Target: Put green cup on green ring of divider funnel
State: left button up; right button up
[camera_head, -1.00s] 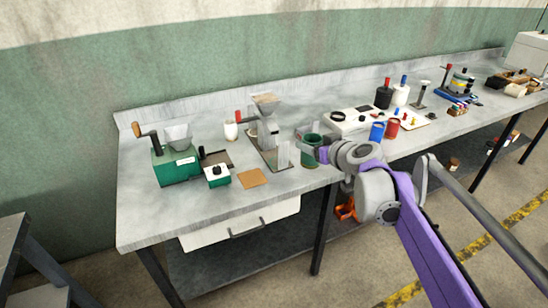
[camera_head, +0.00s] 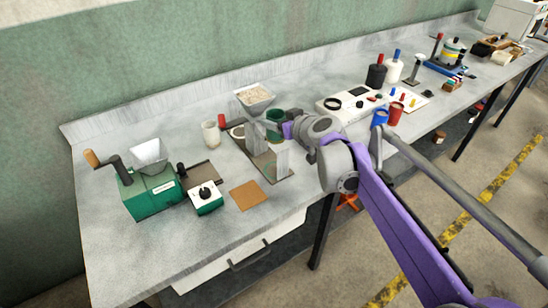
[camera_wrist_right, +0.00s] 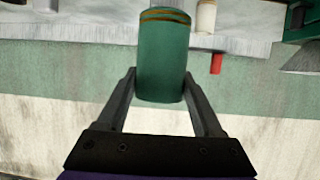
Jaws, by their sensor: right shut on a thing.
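My right gripper (camera_head: 288,130) is shut on the green cup (camera_head: 274,118). In the right wrist view, the cup (camera_wrist_right: 163,60) sits between the two fingers (camera_wrist_right: 162,95), with brown bands near one end. In the head view, the cup is right beside the divider funnel (camera_head: 256,97), a grey stand with a grain-filled hopper. A white ring (camera_head: 237,131) shows on the left of the stand. The green ring cannot be made out; the cup and gripper cover that side. Whether the cup touches the stand cannot be told. My left gripper is out of view.
A white cup (camera_head: 210,135) and a red-topped item (camera_head: 222,121) stand left of the funnel. A green grinder (camera_head: 150,188), a small green box (camera_head: 206,198) and a brown square (camera_head: 248,195) lie nearer. Bottles and a white panel (camera_head: 345,105) are to the right.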

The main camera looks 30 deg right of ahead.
notch_tip(320, 180, down, 13)
jog(key=shift+f+b, duration=0.2)
jog(key=shift+b, duration=0.8)
jog(key=shift+f, duration=0.15)
jog(key=o, duration=1.4)
jog(key=shift+c, duration=0.2)
